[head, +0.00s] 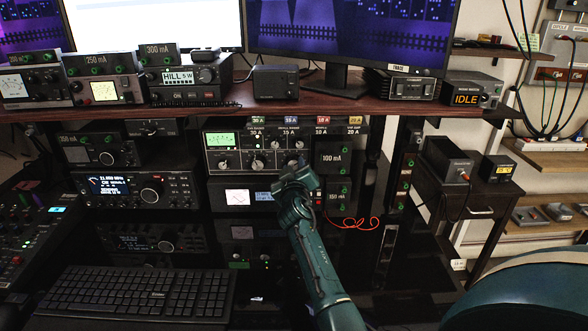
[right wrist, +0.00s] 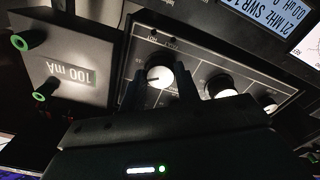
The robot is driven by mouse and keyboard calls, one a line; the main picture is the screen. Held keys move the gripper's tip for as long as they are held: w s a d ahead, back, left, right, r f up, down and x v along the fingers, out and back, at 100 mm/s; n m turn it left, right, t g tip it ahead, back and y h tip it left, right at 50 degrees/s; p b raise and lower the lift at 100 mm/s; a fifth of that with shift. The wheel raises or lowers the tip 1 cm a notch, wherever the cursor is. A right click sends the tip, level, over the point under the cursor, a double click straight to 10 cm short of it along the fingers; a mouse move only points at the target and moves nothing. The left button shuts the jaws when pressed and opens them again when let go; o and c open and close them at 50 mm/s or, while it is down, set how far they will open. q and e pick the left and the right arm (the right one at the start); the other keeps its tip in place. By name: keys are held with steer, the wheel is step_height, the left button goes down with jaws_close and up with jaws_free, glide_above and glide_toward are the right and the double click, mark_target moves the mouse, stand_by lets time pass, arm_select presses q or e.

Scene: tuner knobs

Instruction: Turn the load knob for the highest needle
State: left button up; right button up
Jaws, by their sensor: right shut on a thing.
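The needle is too small to read. My right gripper (head: 293,168) is at the panel's right end, hiding the rightmost knob in the head view. In the right wrist view, which is upside down, its two dark fingers stand either side of that white-faced knob (right wrist: 160,75), shut on it. Two more knobs (right wrist: 221,87) show beside it. The knob labels cannot be read clearly. My left gripper is out of view.
A black 100 mA box (head: 332,158) stands close right of the tuner; it also shows in the right wrist view (right wrist: 68,75). A lit display unit (head: 240,197) sits below the tuner. A keyboard (head: 145,293) lies in front.

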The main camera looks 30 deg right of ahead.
steer(key=shift+n, duration=0.3)
steer(key=n, duration=0.4)
steer(key=shift+p, duration=0.3)
steer(key=n+p, duration=0.1)
steer(key=n, duration=0.3)
steer(key=shift+d+r, duration=0.1)
steer(key=n+p, duration=0.1)
steer(key=n, duration=0.4)
steer(key=shift+r+p, duration=0.1)
steer(key=shift+p, duration=0.3)
steer(key=n+p, duration=0.1)
steer(key=n, duration=0.2)
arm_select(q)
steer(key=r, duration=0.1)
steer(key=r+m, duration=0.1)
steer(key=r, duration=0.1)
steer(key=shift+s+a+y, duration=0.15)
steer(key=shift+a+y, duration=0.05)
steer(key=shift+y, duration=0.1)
arm_select(e)
steer(key=shift+n, duration=0.6)
arm_select(q)
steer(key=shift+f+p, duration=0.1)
steer(key=shift+p, duration=0.2)
